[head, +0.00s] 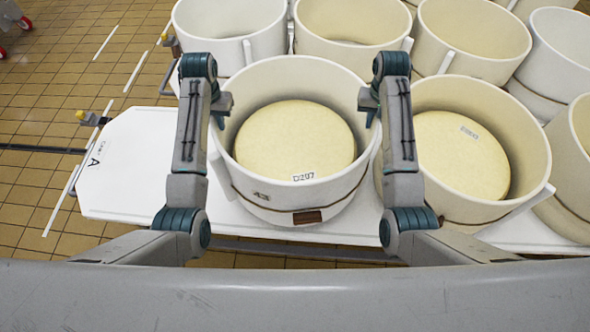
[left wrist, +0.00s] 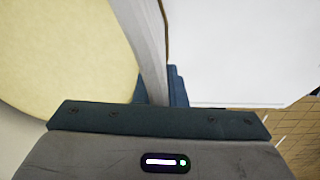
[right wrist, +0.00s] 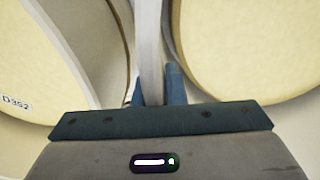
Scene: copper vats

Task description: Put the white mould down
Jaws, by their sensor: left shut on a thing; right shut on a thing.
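The white mould (head: 345,196) stands upright in the middle of the head view, with a round pale cheese (head: 290,135) labelled D207 inside. My left gripper (head: 221,108) is shut on the left side of its rim. In the left wrist view the mould's wall (left wrist: 148,45) runs between the fingers. My right gripper (head: 369,104) is shut on the right side of the rim. That wall (right wrist: 149,50) also runs between the fingers in the right wrist view. The mould is above the white table (head: 135,165); I cannot tell whether its base touches it.
Another mould (head: 475,212) with a cheese (head: 455,160) is close on the right. Several more moulds crowd behind (head: 230,20) and at the far right (head: 560,50). The table's left end is bare. Tiled floor (head: 60,60) lies beyond it.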

